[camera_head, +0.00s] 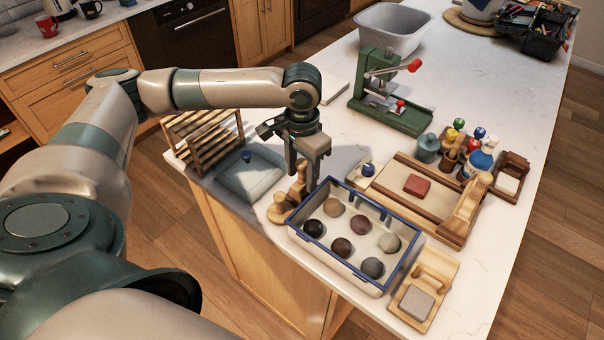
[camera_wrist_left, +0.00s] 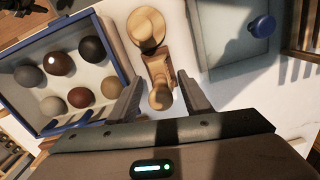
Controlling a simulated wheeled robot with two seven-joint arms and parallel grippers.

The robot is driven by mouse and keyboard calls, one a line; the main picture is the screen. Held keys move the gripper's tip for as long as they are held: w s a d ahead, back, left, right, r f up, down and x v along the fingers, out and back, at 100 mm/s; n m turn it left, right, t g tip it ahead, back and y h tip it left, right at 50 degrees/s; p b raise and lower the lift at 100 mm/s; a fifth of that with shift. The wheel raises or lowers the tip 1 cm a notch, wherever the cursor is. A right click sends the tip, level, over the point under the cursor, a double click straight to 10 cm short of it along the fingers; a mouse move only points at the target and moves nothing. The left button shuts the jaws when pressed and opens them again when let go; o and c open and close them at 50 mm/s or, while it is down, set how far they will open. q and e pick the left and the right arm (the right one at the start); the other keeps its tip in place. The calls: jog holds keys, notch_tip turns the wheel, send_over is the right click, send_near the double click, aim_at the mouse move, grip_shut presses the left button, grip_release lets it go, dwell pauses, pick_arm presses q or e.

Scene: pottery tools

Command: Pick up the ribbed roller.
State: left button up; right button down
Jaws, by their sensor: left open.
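My left gripper (camera_head: 301,174) is open and points down over the near-left part of the counter. In the left wrist view its two fingers stand on either side of a wooden piece with a rounded knob (camera_wrist_left: 160,97), with visible gaps. This piece also shows in the head view (camera_head: 299,189), partly hidden by the fingers. A round wooden piece with a knob (camera_head: 281,209) stands beside it, and in the wrist view it lies just beyond the fingertips (camera_wrist_left: 147,27). I cannot make out ribs, so I cannot tell surely which piece is the ribbed roller. My right gripper is out of view.
A blue-rimmed tray (camera_head: 390,283) of several clay balls stands close on the right. A grey slab with a blue knob (camera_head: 250,176) and a slatted wooden rack (camera_head: 205,140) stand on the left. A green press (camera_head: 390,110) and a wooden board (camera_head: 436,199) are farther off.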

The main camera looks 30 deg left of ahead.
pick_arm(q)
jog(key=shift+f, duration=0.9)
grip_shut()
